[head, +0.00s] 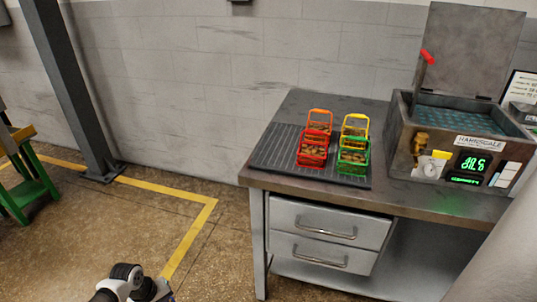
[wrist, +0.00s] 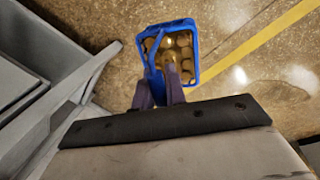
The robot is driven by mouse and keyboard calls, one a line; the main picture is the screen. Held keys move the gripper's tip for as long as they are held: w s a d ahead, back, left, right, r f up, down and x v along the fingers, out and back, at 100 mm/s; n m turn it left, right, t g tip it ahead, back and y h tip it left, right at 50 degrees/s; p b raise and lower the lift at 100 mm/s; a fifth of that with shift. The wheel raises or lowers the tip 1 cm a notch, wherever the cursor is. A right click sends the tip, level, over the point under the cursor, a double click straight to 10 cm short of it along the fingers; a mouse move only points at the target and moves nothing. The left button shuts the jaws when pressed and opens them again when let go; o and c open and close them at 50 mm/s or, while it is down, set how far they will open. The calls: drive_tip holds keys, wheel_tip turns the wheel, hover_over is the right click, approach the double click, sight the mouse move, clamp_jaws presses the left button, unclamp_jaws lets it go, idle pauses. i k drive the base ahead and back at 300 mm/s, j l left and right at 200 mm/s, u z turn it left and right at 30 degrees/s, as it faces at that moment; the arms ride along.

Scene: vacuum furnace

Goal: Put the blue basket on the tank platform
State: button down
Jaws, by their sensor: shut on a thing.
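The blue basket (wrist: 194,50), filled with round brownish parts, hangs in my gripper (wrist: 162,88) in the wrist view. The fingers are shut at its near side, around the handle area, and the floor shows below it. The basket does not show clearly in the head view. The tank (head: 432,150), with its lid raised, stands on the right of the workbench in the head view. A teal perforated platform (head: 455,116) lies in its open top and looks empty.
Red (head: 313,150), orange (head: 320,122), yellow (head: 355,130) and green (head: 353,158) baskets stand on a dark ribbed mat (head: 272,155) on the workbench (head: 430,200). A steel post (head: 65,80) stands left; floor between is clear.

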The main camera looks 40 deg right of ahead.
sight(465, 125)
drive_tip(key=k+l+z, duration=0.2)
drive_tip(key=k, duration=0.4)
drive_tip(key=z, duration=0.4)
drive_tip(key=k+l+z, duration=0.1)
drive_tip(key=z, duration=0.25)
drive_tip(key=l+z, duration=0.1)
drive_tip(key=z, duration=0.3)
drive_tip(key=k+l+z, duration=0.1)
drive_tip(key=z, duration=0.3)
